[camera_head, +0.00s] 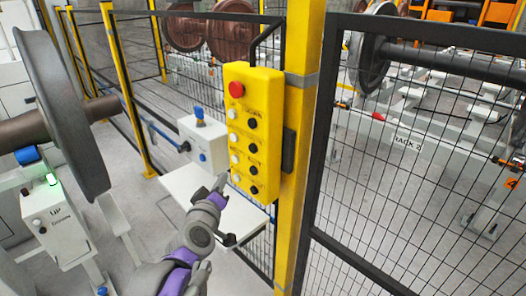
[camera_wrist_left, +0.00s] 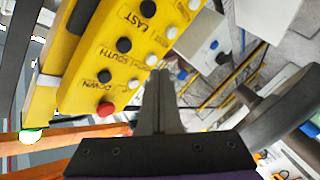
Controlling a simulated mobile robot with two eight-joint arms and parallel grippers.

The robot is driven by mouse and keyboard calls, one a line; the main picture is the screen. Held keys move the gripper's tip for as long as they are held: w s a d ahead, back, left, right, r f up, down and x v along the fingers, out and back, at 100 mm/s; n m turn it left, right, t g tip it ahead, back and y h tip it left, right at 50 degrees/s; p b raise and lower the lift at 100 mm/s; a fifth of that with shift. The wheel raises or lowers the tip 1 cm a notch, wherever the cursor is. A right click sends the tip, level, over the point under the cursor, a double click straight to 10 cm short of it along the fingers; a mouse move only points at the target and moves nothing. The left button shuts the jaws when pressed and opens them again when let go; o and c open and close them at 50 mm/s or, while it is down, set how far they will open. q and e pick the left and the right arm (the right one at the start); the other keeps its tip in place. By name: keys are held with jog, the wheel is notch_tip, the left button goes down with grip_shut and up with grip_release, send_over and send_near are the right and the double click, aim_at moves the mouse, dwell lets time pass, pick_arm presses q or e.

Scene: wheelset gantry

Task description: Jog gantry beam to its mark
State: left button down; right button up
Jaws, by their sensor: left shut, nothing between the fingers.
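A yellow control box (camera_head: 252,132) with a red button (camera_head: 236,89) and two columns of white and black buttons hangs on a yellow post. My left gripper (camera_head: 221,182) is shut and empty, its tips close to the box's lower left edge near a white button. In the left wrist view the shut fingers (camera_wrist_left: 160,76) point at the yellow box (camera_wrist_left: 112,52), close to a white button (camera_wrist_left: 152,61); I cannot tell whether they touch it. EAST, SOUTH and DOWN labels show there, with the red button (camera_wrist_left: 106,109). I cannot make out the gantry beam. My right gripper is out of view.
The yellow post (camera_head: 300,150) and black mesh fence (camera_head: 410,190) stand at the right. A white shelf (camera_head: 225,222) and a white box with a blue knob (camera_head: 204,145) lie behind my gripper. A large wheel on an axle (camera_head: 62,110) stands at the left, above a lit white box (camera_head: 58,222).

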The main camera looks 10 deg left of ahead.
aim_at(253, 148)
pick_arm(q)
jog(key=w, duration=0.1)
jog(key=a+r+n+y, duration=0.1)
jog(key=w+n, duration=0.1)
jog(key=shift+w+a+r+t+y, duration=0.25)
jog(key=shift+w+t+y, duration=0.05)
jog(key=shift+w+y, duration=0.1)
jog(key=w+d+b, duration=0.3)
jog(key=w+d, duration=0.2)
jog(key=w, duration=0.1)
jog(key=shift+w+d, duration=0.3)
jog(key=shift+w, duration=0.1)
jog(key=shift+w, duration=0.1)
dwell(1.8)
jog(key=shift+w+d, duration=0.2)
jog(key=shift+d, duration=0.05)
